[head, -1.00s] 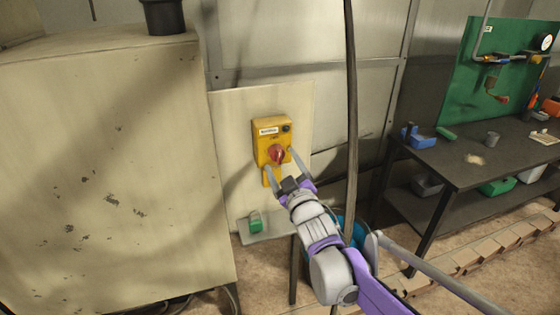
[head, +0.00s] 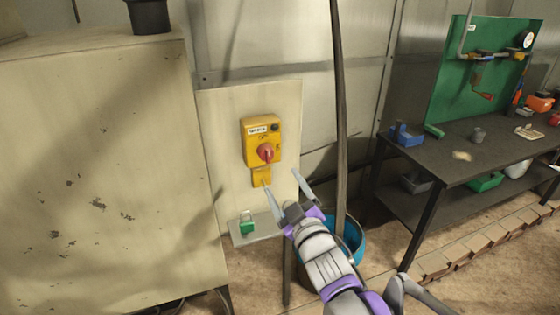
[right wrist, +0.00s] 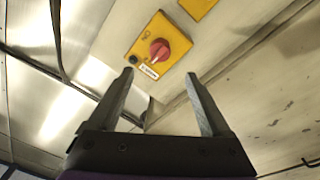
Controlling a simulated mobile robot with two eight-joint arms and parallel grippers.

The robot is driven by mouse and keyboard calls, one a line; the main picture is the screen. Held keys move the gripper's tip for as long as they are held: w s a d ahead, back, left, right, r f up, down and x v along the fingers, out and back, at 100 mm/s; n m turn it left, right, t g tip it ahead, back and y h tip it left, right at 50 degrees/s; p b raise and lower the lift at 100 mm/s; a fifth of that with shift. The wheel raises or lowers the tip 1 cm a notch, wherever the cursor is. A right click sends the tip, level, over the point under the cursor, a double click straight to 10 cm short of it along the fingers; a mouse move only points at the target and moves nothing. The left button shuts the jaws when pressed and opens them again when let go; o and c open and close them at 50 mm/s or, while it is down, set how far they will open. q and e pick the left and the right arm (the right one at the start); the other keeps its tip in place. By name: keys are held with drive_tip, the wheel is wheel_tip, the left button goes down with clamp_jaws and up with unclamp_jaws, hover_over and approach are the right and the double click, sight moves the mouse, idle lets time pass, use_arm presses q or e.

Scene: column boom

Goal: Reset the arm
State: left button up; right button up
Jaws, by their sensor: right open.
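My right gripper (head: 284,190) is open and empty in the head view, in front of the pale wall panel and below and right of the yellow switch box (head: 250,134). The box carries a red rotary knob (head: 265,152), a label and a dark round button. In the right wrist view the open fingers (right wrist: 158,98) point toward the box (right wrist: 142,52) and its red knob (right wrist: 159,49), with a gap between them. My left gripper is not in view.
A green padlock-like item (head: 247,224) sits on a small shelf (head: 262,232) below the box. A large cream cabinet (head: 90,180) stands at left. A dark vertical pole or cable (head: 340,110) and blue bucket (head: 351,240) are beside my arm. A workbench (head: 450,150) stands at right.

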drive_tip(key=s+d+f+m+g+h, duration=0.3)
drive_tip(key=s+d+f+m+g, duration=0.1)
drive_tip(key=s+d+f, duration=0.3)
drive_tip(key=s+d+f+m+g+h, duration=0.3)
drive_tip(key=s+d+f+m+g, duration=0.2)
drive_tip(key=s+f, duration=0.7)
drive_tip(key=shift+d+f+g, duration=0.3)
drive_tip(key=shift+d+f, duration=0.15)
drive_tip(key=shift+d, duration=0.45)
drive_tip(key=s+f+g, duration=0.1)
drive_tip(key=s, duration=0.1)
drive_tip(key=s+f+m+g, duration=0.1)
drive_tip(key=s+f, duration=0.1)
drive_tip(key=s, duration=0.1)
drive_tip(key=s+f+g, duration=0.1)
drive_tip(key=s, duration=0.2)
drive_tip(key=shift+d+f+m, duration=0.2)
drive_tip(key=shift+f+m, duration=0.1)
drive_tip(key=shift+f, duration=0.1)
drive_tip(key=shift+c, duration=0.2)
